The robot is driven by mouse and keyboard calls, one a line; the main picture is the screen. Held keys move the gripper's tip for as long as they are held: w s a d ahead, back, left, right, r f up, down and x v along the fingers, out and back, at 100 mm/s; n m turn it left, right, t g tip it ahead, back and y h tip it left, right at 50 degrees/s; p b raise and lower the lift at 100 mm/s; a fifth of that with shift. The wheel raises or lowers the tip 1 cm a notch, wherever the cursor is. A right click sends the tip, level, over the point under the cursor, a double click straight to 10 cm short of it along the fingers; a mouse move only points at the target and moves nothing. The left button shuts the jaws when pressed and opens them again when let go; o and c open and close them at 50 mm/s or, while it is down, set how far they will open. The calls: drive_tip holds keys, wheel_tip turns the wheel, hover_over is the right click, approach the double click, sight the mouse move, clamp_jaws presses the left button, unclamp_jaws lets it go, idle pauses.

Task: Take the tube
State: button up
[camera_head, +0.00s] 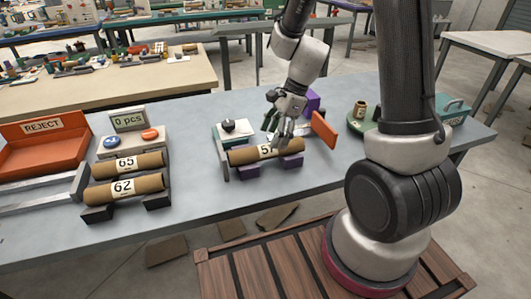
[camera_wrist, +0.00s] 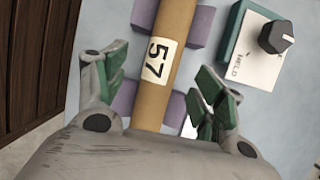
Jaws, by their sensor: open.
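A brown cardboard tube (camera_head: 250,154) with a white label reading 57 lies across two purple cradle blocks (camera_head: 292,161) on the grey-blue table. In the wrist view the tube (camera_wrist: 172,45) runs between the open fingers of my gripper (camera_wrist: 158,85), with one green-padded finger on each side. My gripper (camera_head: 281,138) is above the tube's right part in the head view. The tube's near end in the wrist view is hidden behind my gripper's body.
A box with a black knob (camera_head: 230,128) stands behind the tube, and an orange plate (camera_head: 324,130) to its right.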

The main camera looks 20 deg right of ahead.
sight(267, 148)
drive_tip(key=x, duration=0.5)
drive_tip(key=shift+w+f, duration=0.25)
drive_tip(key=shift+f, duration=0.15)
drive_tip(key=shift+c, duration=0.2)
drive_tip(key=c, duration=1.1)
